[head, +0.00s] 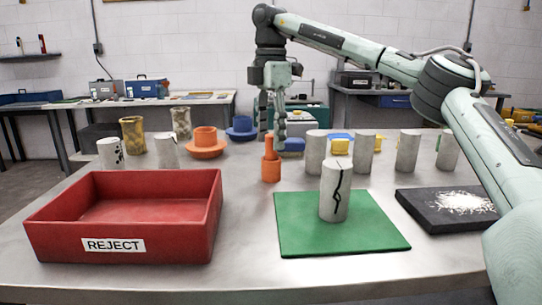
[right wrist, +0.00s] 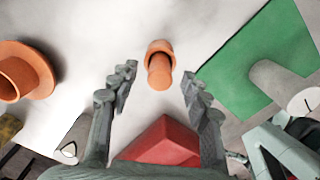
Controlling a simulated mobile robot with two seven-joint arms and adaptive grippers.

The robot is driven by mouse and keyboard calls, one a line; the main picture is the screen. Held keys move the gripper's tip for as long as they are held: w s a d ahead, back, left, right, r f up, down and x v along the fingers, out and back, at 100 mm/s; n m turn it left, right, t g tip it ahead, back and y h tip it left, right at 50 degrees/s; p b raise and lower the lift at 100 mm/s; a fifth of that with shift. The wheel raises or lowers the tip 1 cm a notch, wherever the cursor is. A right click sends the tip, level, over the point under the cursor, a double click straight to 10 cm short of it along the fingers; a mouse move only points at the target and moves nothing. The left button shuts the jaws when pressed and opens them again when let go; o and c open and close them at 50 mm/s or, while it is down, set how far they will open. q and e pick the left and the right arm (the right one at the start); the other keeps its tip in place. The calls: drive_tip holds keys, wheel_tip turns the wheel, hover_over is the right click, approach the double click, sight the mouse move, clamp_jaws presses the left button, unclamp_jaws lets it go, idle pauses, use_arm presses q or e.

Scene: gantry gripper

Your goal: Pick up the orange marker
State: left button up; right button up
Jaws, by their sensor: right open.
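In the right wrist view the marker (right wrist: 160,68) lies between and just beyond the open fingertips (right wrist: 159,76), and nothing is held. My left gripper is not in view.
A red REJECT bin (head: 124,247) stands at front left. A cracked grey cylinder (head: 335,192) stands on the green mat (head: 300,240). An orange flanged part (head: 206,143) is behind left. Several grey cylinders stand behind right, near a black slab (head: 428,211) with white powder.

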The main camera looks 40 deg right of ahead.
drive_tip(key=shift+f, duration=0.55)
clamp_jaws()
drive_tip(key=shift+r, duration=0.15)
